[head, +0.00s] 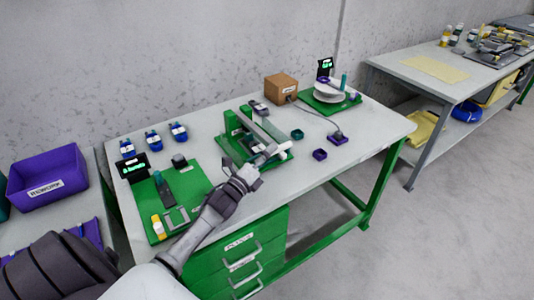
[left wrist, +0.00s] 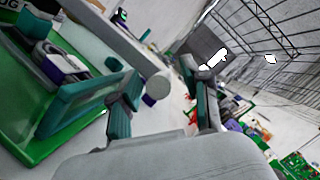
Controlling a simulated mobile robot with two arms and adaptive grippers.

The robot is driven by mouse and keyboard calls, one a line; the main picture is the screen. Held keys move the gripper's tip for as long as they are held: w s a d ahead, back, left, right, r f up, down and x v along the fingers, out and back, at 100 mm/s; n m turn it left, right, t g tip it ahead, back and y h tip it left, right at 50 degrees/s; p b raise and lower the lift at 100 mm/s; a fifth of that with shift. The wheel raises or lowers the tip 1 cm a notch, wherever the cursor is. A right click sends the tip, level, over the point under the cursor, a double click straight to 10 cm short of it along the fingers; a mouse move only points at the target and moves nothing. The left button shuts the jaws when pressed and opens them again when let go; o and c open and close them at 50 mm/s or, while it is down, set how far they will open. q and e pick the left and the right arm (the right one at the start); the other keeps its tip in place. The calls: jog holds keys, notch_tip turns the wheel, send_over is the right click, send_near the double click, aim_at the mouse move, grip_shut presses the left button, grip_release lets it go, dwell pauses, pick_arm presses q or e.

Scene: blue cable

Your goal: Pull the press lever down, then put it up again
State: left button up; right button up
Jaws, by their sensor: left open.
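The press (head: 229,124) is a green frame on a green base near the middle of the white workbench. Its long grey lever (head: 256,128) reaches from the frame toward the bench's front side. In the left wrist view the lever (left wrist: 118,50) is a grey bar with a round end, seen between the directions of my two fingers. My left gripper (head: 262,164) is at the lever's front end; it also shows in the left wrist view (left wrist: 163,98), its teal fingers apart. I cannot tell whether they touch the lever. My right gripper is not in view.
A green board (head: 148,203) with parts lies left of the press. A brown box (head: 281,87) and a green station with a round white plate (head: 328,95) stand behind right. Small purple trays (head: 320,154) lie right of the press. A purple bin (head: 47,177) is far left.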

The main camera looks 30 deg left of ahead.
pick_arm(q)
jog(key=shift+c, duration=1.4)
jog(key=c, duration=0.5)
jog(key=shift+s+r, duration=0.1)
grip_shut()
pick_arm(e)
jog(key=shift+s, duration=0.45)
